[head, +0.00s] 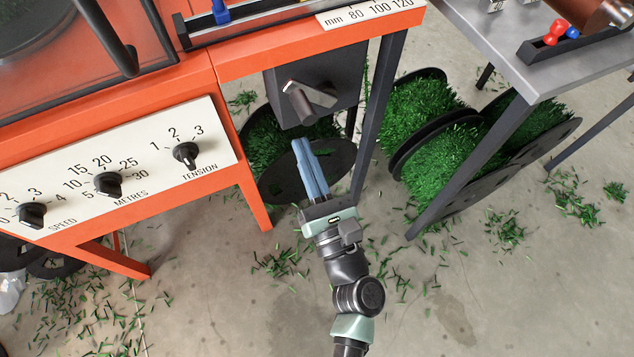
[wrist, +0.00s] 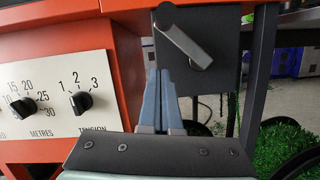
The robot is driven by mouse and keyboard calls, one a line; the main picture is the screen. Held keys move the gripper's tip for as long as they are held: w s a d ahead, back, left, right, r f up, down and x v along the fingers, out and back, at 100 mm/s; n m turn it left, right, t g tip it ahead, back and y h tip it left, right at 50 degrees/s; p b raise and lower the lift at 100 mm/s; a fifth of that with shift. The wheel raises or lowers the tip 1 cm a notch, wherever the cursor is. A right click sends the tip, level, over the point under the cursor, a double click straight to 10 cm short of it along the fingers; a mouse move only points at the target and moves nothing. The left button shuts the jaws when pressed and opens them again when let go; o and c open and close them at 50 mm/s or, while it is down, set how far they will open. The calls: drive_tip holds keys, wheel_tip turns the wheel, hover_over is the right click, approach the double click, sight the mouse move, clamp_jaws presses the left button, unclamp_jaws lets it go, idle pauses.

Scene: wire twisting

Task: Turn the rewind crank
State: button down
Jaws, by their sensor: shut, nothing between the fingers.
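The rewind crank (head: 306,101) is a grey metal arm on the front of a dark grey box (head: 333,85) under the orange machine's right end. In the wrist view the crank (wrist: 183,40) slants from upper left to lower right on the box. My gripper (head: 301,142) has long blue-grey fingers held together, with nothing between them. In the head view the fingertips are just below the crank, and no contact shows. In the wrist view the fingers (wrist: 158,72) point up at the box, below and left of the crank's lower end.
An orange machine leg (head: 254,200) stands left of my gripper and a dark leg (head: 380,110) right of it. The panel (head: 130,165) carries speed, metres and tension knobs. Spools of green bristle (head: 435,150) stand on the floor at right, near a grey table (head: 500,45).

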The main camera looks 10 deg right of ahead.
sight(313, 127)
drive_tip(key=shift+w+d+r+p, duration=0.1)
drive_tip(key=shift+w+r+p, duration=0.1)
drive_tip(key=shift+r, duration=0.5)
drive_tip(key=shift+w+d+r+p, duration=0.1)
drive_tip(key=shift+r+p, duration=0.1)
drive_tip(key=shift+r, duration=0.5)
drive_tip(key=shift+w+d+r+p, duration=0.1)
drive_tip(key=shift+r+p, duration=0.1)
drive_tip(key=shift+r, duration=0.5)
drive_tip(key=m+p, duration=0.1)
drive_tip(key=r+m+p, duration=0.1)
drive_tip(key=p, duration=0.1)
drive_tip(key=shift+w+d+r+h, duration=0.15)
drive_tip(key=shift+r+h, duration=0.1)
drive_tip(key=shift+h, duration=0.15)
drive_tip(key=shift+d+r+m+p, duration=0.2)
drive_tip(key=shift+d+m+p, duration=0.05)
drive_tip(key=shift+m+p, duration=0.75)
drive_tip(key=shift+f, duration=0.1)
